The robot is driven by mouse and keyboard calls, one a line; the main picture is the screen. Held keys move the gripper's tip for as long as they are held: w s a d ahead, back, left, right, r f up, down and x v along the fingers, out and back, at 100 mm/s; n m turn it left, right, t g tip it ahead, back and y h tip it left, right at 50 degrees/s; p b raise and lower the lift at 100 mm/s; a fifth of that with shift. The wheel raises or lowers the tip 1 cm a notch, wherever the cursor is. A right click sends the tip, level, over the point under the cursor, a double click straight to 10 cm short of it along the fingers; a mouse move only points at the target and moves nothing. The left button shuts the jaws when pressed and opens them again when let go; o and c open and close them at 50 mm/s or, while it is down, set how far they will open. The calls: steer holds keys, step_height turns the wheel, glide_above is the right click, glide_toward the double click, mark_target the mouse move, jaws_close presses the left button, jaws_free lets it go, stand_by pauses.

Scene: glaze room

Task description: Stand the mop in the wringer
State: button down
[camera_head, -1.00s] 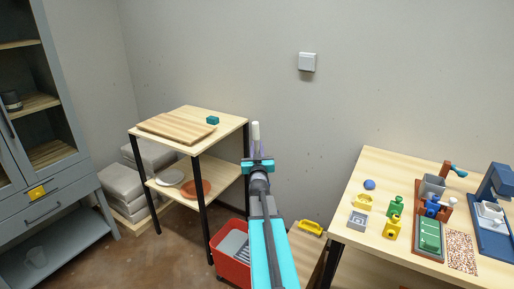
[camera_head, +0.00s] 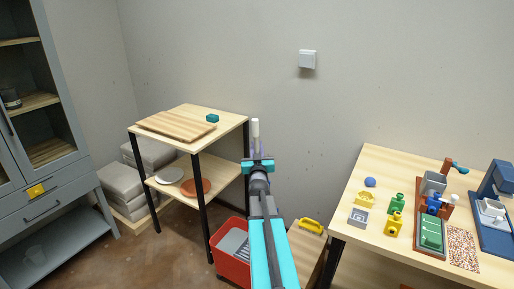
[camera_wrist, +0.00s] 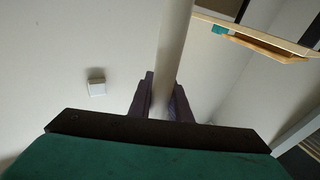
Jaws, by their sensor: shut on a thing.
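The mop shows as a pale, roughly upright handle (camera_head: 255,131) whose top sticks up above my gripper (camera_head: 258,164). My gripper is shut on this handle. In the wrist view the handle (camera_wrist: 174,50) runs between the two dark fingers (camera_wrist: 164,98). The mop's lower part and head are hidden behind my arm in the head view. The grey wringer (camera_head: 234,243) sits in a red bucket (camera_head: 229,269) on the floor, just left of my arm. I cannot tell whether the mop touches the wringer.
A two-level wooden shelf (camera_head: 225,125) stands left of the bucket, with a board (camera_head: 176,125) on top. A worktable (camera_head: 372,162) with several small items is at right. A yellow-handled thing (camera_head: 312,226) is low between arm and table. Bare floor (camera_head: 150,262) lies left of the bucket.

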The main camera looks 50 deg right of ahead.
steer(key=shift+f, duration=1.4)
steer(key=c, duration=2)
jaws_free()
steer(key=o, duration=0.4)
steer(key=shift+w+d+f, duration=0.25)
steer(key=shift+o, duration=0.2)
steer(key=shift+a+r, duration=0.1)
steer(key=shift+r, duration=0.1)
steer(key=shift+s, duration=0.1)
